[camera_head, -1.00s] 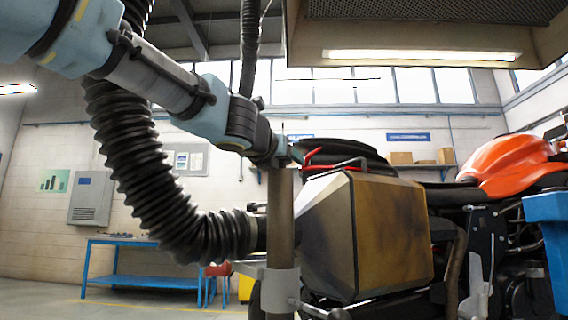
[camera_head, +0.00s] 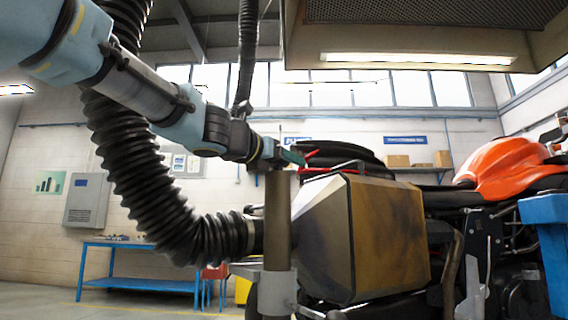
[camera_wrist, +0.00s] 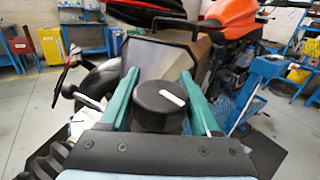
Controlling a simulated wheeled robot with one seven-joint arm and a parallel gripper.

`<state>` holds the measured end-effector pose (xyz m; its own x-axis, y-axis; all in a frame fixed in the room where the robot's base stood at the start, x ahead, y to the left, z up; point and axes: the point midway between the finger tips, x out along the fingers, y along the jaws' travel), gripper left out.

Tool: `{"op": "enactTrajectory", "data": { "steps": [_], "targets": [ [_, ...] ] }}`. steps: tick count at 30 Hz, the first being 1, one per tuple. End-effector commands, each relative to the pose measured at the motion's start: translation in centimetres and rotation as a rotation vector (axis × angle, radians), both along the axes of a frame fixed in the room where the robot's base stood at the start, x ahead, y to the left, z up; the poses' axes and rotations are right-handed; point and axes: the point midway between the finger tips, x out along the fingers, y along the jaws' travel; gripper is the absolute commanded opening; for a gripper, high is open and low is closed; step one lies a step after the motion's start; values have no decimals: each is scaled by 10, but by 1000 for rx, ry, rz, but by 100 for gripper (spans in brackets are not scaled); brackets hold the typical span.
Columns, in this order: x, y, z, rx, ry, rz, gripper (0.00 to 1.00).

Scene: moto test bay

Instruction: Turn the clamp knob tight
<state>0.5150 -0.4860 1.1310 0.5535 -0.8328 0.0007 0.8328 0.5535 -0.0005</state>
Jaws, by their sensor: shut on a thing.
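The clamp knob (camera_wrist: 160,107) is a round black cap with a white mark on its top, seen from above in the wrist view. The green fingers of my gripper (camera_wrist: 158,92) stand on its left and right, and the jaws are shut on it. In the head view my gripper (camera_head: 288,156) is at the top of an upright brown post (camera_head: 278,220). The knob cannot be made out there.
A box-shaped hood (camera_head: 375,235) with a thick black hose (camera_head: 165,200) stands right beside the post. A blue table (camera_head: 150,282) stands at the back left.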

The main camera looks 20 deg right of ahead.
Motion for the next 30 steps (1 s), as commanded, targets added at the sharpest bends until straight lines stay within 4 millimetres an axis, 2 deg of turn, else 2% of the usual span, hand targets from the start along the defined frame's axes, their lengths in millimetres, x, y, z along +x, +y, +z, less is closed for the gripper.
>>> {"op": "enactTrajectory", "data": {
  "steps": [18,30],
  "targets": [
    [-12,-5,2,3,2,-513,8],
    [-19,-5,1,2,0,-694,8]
  ]
}}
